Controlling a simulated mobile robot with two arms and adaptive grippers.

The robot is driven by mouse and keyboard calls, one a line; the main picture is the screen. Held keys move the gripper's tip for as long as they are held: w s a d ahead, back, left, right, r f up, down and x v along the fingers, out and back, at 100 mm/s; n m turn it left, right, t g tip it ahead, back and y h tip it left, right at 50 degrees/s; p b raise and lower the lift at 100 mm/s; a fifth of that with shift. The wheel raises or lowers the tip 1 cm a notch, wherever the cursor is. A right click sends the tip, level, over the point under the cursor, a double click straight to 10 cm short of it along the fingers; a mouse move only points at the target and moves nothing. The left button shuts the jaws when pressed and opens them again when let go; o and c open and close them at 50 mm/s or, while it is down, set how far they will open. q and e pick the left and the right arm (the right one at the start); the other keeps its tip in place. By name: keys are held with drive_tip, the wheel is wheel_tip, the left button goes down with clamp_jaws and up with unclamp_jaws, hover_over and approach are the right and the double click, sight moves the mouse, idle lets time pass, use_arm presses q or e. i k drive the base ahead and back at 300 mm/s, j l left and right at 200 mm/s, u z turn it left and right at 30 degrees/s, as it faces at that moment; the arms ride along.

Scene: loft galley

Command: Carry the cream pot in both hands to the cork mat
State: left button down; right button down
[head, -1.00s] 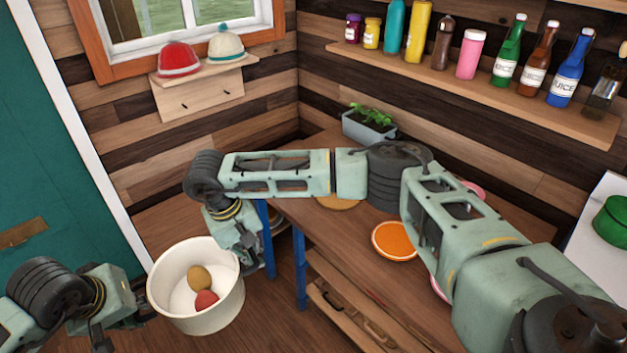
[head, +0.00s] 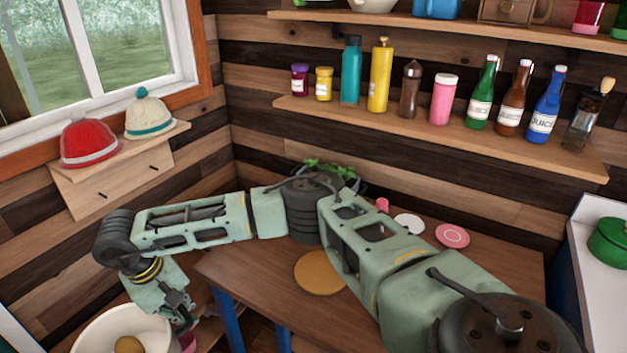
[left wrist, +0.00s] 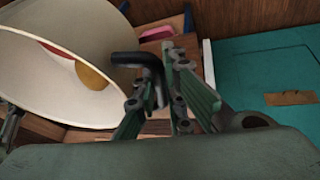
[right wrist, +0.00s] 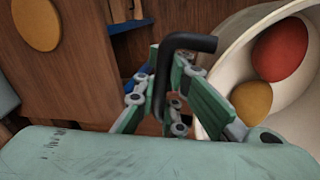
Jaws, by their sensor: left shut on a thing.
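The cream pot (head: 82,340) is cut off at the lower left of the head view, left of the table. It holds an ochre item (head: 129,345) and a red item (right wrist: 281,50). My right gripper (head: 182,312) is at the pot's right side, shut on its dark handle (right wrist: 188,42). My left gripper (left wrist: 162,95) is outside the head view; the left wrist view shows it shut on the other dark handle (left wrist: 138,58). The round tan cork mat (head: 319,273) lies bare on the table, right of the pot, partly beside my right arm.
The wooden table (head: 255,268) also holds a white plate (head: 408,223), a pink plate (head: 452,236) and a plant at the back, partly behind my arm. A shelf (head: 440,132) of bottles is above. A white counter with a green pot (head: 610,243) stands at the right.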

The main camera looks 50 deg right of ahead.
sight(321, 269)
drive_tip(key=i+z, duration=0.55)
drive_tip(key=z, duration=0.15)
drive_tip(key=i+z, duration=0.45)
drive_tip(key=z, duration=0.9)
